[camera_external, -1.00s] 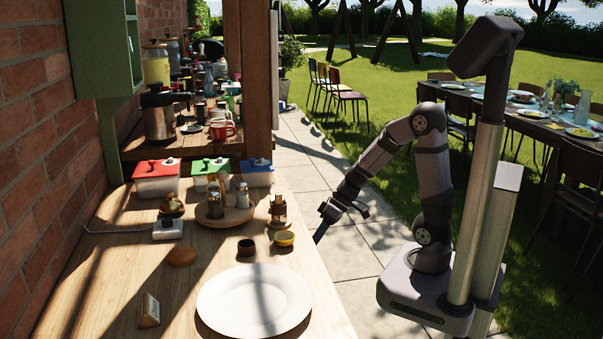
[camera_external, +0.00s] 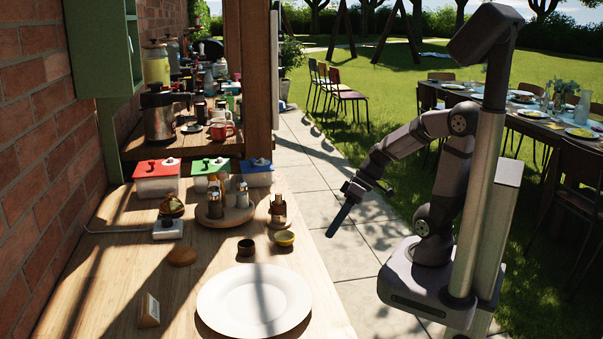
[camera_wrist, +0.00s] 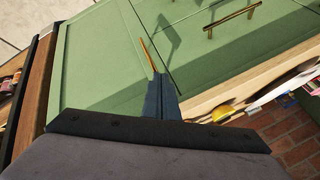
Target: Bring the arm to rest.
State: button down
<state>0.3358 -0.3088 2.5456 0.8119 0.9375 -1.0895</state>
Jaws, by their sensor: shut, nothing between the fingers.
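My gripper (camera_external: 341,220) hangs in the air over the paving, to the right of the wooden counter (camera_external: 215,258). Its fingers are together with nothing between them and point down and to the left. The arm is bent at the elbow, close to its column. In the wrist view my gripper's dark fingers (camera_wrist: 163,98) show closed in front of green cabinet fronts (camera_wrist: 100,60).
A white plate (camera_external: 254,300) lies near the counter's front. Small bowls, a round board (camera_external: 237,217) with shakers and lidded boxes stand behind it. A laid table (camera_external: 541,116) with chairs stands on the right. The paving between is clear.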

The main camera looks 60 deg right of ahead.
jog(key=s+d+f+m+g+h, duration=0.35)
jog(key=d+f+m+h, duration=0.2)
jog(key=d+f, duration=0.35)
jog(key=s+a+n, duration=0.1)
jog(key=a+n, duration=0.2)
notch_tip(320, 180, up, 20)
jog(key=p, duration=2)
jog(key=shift+s+h, duration=0.2)
jog(key=shift+h, duration=0.25)
